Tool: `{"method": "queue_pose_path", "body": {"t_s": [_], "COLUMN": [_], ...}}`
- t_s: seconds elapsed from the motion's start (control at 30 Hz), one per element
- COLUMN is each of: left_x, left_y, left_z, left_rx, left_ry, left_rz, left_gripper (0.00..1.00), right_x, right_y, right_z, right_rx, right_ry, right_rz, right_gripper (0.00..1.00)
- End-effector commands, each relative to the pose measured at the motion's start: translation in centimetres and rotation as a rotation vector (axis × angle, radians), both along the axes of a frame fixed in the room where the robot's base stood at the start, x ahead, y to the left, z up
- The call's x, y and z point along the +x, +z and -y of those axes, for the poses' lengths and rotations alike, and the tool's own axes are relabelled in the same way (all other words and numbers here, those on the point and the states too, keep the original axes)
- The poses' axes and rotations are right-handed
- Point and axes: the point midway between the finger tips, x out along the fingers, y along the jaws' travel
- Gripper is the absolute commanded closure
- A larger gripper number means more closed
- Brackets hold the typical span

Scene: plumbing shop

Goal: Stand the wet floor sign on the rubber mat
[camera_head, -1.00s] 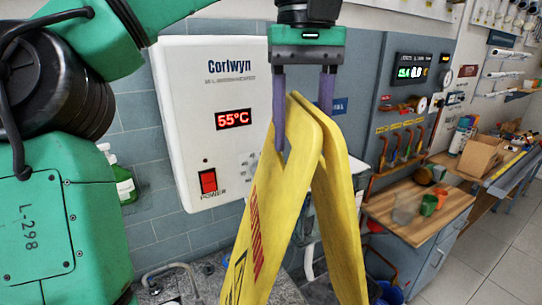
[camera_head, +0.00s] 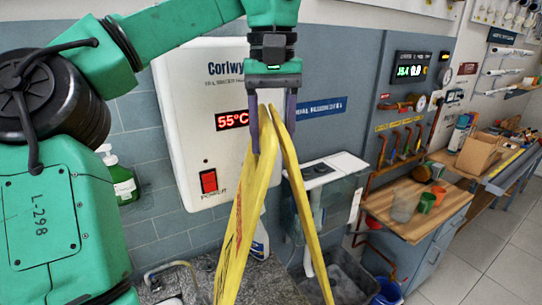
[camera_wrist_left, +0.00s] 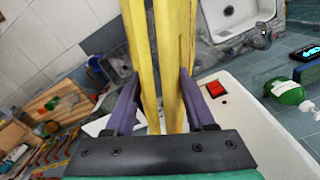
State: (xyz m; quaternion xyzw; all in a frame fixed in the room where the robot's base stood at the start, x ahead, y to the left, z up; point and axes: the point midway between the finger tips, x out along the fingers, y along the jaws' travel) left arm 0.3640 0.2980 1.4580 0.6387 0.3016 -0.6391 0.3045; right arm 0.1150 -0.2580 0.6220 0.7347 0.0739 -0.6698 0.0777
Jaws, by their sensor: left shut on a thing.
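The yellow wet floor sign (camera_head: 246,210) hangs in front of me in the head view, its two panels spread apart toward the bottom like an A. Its lower ends run out of the picture. My left gripper (camera_head: 272,118) is shut on the top of the sign, with one purple finger on each outer side. In the left wrist view the sign (camera_wrist_left: 160,60) stands between the two fingers of the gripper (camera_wrist_left: 163,100). The rubber mat is not visible in either view. My right gripper is not in view.
A white heater (camera_head: 190,90) reading 55°C is on the wall behind the sign. A wooden-topped cabinet (camera_head: 400,215) with cups is further right. Open tiled floor (camera_head: 480,270) lies at lower right.

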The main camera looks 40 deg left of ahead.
Motion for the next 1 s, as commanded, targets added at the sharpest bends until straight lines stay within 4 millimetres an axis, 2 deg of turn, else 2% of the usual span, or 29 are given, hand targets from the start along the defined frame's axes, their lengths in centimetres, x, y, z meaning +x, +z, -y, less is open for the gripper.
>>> {"method": "queue_pose_path", "body": {"t_s": [0.2,0.3,0.47,0.5,0.53,0.57,0.87,1.0], "left_x": [-0.1,0.1,0.1,0.1,0.1,0.1,0.1,0.2], "left_y": [-2.8,-3.4,-3.8,-3.9,-3.9,-3.9,-3.8,-2.4], "left_z": [0.1,-0.3,-0.3,-0.4,-0.4,-0.3,-0.4,-0.4], "left_rx": [-0.003,-0.003,-0.001,0.000,0.000,0.000,0.000,0.004], "left_ry": [-0.003,-0.001,0.000,0.000,0.000,0.000,0.001,0.005], "left_rz": [0.001,0.004,0.004,0.001,0.001,0.001,0.001,0.002], "left_gripper": [1.00,1.00,1.00,0.34,0.23,0.16,0.16,0.16], "right_x": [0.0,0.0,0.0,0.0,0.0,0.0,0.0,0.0], "right_y": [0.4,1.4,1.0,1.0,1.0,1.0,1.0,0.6], "right_z": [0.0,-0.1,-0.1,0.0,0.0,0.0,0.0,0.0], "right_rx": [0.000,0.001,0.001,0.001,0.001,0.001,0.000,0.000], "right_ry": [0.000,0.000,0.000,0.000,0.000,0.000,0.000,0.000], "right_rz": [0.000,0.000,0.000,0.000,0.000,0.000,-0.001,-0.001], "right_gripper": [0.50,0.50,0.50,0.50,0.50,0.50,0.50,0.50]}}
